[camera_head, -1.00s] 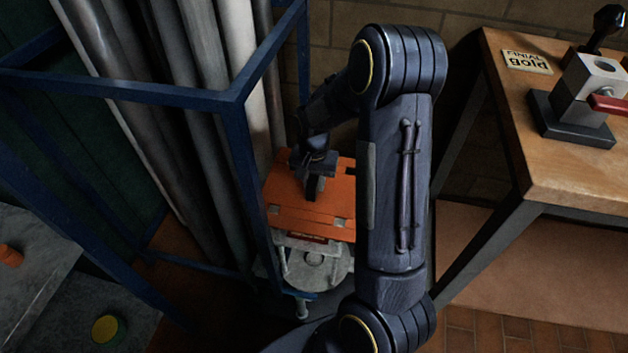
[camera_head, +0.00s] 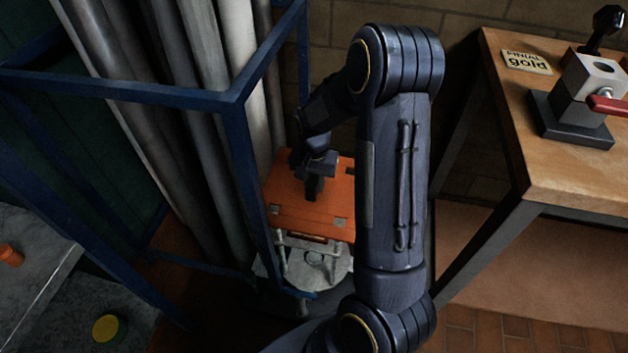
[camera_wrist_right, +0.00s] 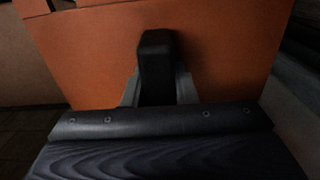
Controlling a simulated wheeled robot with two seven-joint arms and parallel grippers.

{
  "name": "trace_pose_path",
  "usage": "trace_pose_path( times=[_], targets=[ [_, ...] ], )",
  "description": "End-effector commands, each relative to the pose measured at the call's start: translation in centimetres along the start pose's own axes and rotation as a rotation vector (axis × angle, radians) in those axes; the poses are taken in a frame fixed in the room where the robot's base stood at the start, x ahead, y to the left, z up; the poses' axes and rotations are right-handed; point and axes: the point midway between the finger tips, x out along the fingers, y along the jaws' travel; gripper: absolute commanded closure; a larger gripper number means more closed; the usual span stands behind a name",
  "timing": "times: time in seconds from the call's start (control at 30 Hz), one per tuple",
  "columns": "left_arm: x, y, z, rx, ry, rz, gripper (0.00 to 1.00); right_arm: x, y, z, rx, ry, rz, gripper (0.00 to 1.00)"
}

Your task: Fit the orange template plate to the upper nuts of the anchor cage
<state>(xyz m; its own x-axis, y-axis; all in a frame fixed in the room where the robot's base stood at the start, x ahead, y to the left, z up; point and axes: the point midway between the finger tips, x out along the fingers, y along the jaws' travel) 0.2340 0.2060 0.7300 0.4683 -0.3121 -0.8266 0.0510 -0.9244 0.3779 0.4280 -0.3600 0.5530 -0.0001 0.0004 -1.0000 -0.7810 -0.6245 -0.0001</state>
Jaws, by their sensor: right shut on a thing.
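The orange template plate (camera_head: 300,211) lies roughly flat in the middle of the head view, with small grey squares near its front corners. My right gripper (camera_head: 314,190) is shut on the orange plate from above. In the right wrist view the plate (camera_wrist_right: 90,45) fills the space behind a dark finger (camera_wrist_right: 156,65). Pale grey metalwork with upright rods, apparently the anchor cage (camera_head: 315,262), shows below the plate's front edge. My right arm hides the plate's right side. I cannot tell whether plate and nuts touch. My left gripper is not in view.
A blue frame (camera_head: 240,150) stands close left of the plate, with large grey pipes (camera_head: 185,120) inside it. A wooden bench (camera_head: 560,185) at the right carries a clamp-like block (camera_head: 580,95) with a red handle. A yellow disc (camera_head: 106,328) lies at lower left.

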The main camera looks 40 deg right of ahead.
Motion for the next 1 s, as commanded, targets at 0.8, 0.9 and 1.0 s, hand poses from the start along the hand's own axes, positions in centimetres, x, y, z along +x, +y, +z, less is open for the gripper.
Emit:
trace_pose_path(
  times=[0.8, 0.9, 1.0],
  targets=[
    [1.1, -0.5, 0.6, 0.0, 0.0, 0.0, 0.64, 2.0, 0.0, 0.0, 0.0, 0.0, 0.0, 1.0],
    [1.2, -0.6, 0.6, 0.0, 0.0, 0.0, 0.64, 2.2, 0.0, 0.0, 0.0, 0.0, 0.0, 1.0],
    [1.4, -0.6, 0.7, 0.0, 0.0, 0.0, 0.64, 2.4, 0.0, 0.0, 0.0, 0.0, 0.0, 1.0]
  ],
)
